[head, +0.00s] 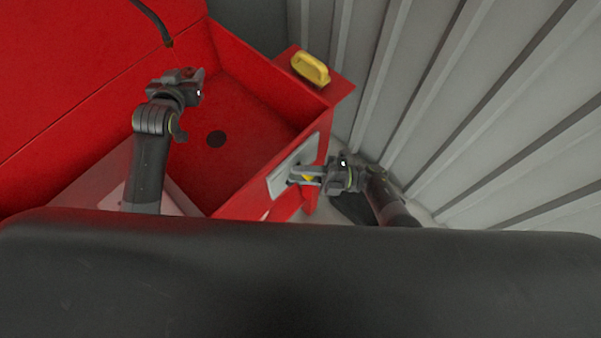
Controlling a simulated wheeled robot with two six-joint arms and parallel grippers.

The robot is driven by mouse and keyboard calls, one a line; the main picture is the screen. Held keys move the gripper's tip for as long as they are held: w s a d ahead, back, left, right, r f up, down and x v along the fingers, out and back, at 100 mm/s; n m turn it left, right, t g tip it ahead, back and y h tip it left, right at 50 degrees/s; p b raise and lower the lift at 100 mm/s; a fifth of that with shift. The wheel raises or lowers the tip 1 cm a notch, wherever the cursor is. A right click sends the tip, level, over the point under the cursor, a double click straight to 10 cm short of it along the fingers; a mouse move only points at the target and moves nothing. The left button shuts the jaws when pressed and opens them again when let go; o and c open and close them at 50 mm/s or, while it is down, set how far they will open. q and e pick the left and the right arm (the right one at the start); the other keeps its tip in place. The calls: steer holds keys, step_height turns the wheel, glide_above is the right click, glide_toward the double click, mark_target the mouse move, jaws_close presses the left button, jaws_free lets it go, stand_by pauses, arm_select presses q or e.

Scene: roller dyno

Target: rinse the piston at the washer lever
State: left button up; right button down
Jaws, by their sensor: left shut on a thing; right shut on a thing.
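My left gripper (188,76) is above the left side of the red washer basin (240,115), just below the end of a black hose. It is shut on the piston, which hardly shows behind the dark fingers, so its tilt cannot be told. My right gripper (308,175) is at the basin's front right wall. It is shut on the washer lever (308,179), of which a small yellow part shows between the fingers, in front of a pale plate (279,181) on that wall.
The black hose (158,25) hangs in from the top; no water is visible. A yellow handle-shaped thing (310,69) sits on a red ledge at the basin's far right corner. A grey ribbed wall (450,100) closes the right side.

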steer(key=c, duration=1.2)
jaws_free()
steer(key=v, duration=1.2)
